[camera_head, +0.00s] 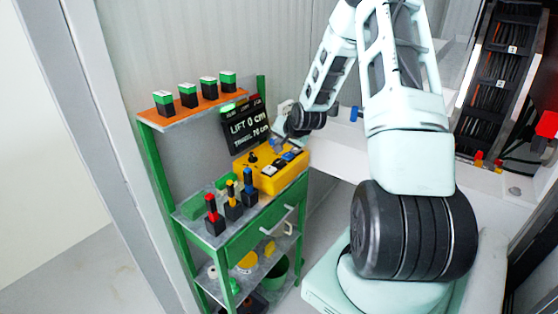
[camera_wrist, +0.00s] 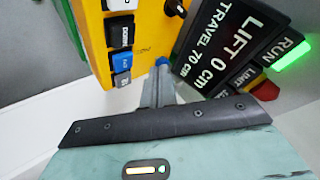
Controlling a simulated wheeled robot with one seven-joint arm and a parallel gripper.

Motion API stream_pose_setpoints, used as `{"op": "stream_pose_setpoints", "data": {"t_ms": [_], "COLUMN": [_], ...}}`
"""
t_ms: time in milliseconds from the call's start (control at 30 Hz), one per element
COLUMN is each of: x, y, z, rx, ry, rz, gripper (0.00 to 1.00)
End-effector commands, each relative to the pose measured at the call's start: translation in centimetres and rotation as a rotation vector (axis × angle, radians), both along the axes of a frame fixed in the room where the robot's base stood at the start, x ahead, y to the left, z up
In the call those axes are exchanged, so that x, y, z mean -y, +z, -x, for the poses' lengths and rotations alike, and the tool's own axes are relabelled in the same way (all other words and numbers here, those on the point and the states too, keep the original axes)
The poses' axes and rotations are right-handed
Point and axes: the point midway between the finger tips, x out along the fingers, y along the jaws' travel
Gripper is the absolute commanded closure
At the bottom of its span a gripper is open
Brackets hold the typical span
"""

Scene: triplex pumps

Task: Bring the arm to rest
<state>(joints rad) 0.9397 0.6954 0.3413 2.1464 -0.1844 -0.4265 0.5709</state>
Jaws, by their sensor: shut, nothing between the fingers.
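My arm (camera_head: 405,100) is bent and reaches out over the green cart. My gripper (camera_head: 281,133) is at the arm's far end, beside the display panel and above the yellow control box. In the wrist view the fingers (camera_wrist: 160,78) are together with nothing visible between them, between the yellow control box (camera_wrist: 148,35) and the dark display (camera_wrist: 222,45). The display reads LIFT 0 cm and TRAVEL 70 cm, and its RUN light is lit green. A blue spot shows just at the fingertips; I cannot tell whether they touch it.
The green cart (camera_head: 235,242) carries the yellow box (camera_head: 266,172), several coloured-top tools and a top shelf (camera_head: 190,108) with several green-topped blocks. A white beam (camera_head: 340,145) runs behind my arm. A dark cable rack (camera_head: 505,75) stands at the right. Floor is clear at lower left.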

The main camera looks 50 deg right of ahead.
Motion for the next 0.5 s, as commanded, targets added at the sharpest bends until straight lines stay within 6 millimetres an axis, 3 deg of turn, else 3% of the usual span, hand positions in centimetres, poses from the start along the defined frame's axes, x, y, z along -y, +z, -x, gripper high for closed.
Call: {"op": "stream_pose_setpoints", "data": {"t_ms": [367,500], "x": [0.0,-2.2], "y": [0.0,0.4], "z": [0.0,-0.7], "rx": [0.0,-0.022], "ry": [0.0,0.053], "rz": [0.0,0.007], "gripper": [1.0,1.0]}}
